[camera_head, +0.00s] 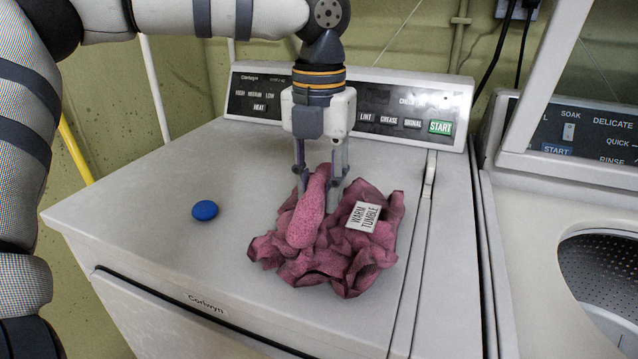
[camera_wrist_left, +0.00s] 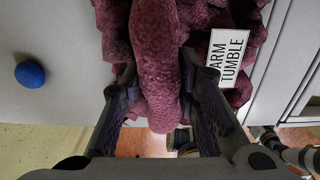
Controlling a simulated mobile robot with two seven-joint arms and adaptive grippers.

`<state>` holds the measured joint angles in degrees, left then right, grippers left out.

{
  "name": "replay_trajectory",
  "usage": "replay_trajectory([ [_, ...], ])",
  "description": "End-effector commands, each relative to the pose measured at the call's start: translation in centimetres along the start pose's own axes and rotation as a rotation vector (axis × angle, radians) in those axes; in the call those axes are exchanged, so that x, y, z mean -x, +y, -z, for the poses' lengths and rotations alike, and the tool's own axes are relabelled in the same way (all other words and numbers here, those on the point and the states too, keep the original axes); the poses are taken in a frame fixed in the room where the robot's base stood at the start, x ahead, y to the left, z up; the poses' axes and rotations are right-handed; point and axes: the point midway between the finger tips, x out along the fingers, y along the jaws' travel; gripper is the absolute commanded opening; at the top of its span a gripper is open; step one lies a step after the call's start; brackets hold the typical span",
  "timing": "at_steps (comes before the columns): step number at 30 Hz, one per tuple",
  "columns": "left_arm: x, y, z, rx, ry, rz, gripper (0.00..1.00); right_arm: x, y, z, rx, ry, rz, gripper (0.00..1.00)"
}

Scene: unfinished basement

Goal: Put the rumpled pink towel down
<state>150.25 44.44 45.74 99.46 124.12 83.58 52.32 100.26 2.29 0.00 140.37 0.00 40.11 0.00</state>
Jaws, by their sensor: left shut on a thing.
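The rumpled pink towel (camera_head: 340,255) lies in a heap on the white dryer top (camera_head: 150,235), with a white tag reading "WARM TUMBLE" (camera_head: 363,216) on its right part. My left gripper (camera_head: 320,190) points down at the towel's back edge. Its two fingers are shut on a raised, thick fold of the towel. In the left wrist view the fold of the towel (camera_wrist_left: 156,60) runs between the fingers (camera_wrist_left: 158,105). The rest of the towel appears to rest on the dryer top. My right gripper is in neither view.
A blue round object (camera_head: 205,210) sits on the dryer top left of the towel. The dryer's control panel (camera_head: 385,110) stands behind. A washer with an open drum (camera_head: 605,275) is at the right.

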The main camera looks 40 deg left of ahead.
Motion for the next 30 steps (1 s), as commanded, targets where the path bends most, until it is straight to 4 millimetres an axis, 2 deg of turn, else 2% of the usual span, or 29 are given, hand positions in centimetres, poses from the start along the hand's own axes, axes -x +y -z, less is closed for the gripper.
replay_trajectory([
  [2,-0.2,0.0,0.0,0.0,0.0,0.0,0.0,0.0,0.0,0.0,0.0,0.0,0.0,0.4],
  [3,-0.3,0.0,0.0,0.0,0.0,0.0,0.33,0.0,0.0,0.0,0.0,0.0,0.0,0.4],
  [5,-0.3,0.0,0.0,0.0,0.0,0.0,0.47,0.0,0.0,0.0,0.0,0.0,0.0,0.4],
  [6,-0.3,0.0,0.0,0.0,0.0,0.0,0.49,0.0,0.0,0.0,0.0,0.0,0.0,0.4],
  [14,-0.2,0.0,0.0,0.0,0.0,0.0,0.49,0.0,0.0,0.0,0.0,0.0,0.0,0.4],
  [17,0.9,-0.1,-0.1,0.0,-0.002,0.0,0.49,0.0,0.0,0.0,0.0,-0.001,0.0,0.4],
  [24,7.4,-0.1,-0.1,0.002,-0.004,0.0,0.49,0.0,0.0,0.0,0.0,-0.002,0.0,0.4],
  [30,11.2,-0.1,-0.1,0.002,0.001,0.0,0.49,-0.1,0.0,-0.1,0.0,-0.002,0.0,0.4],
])
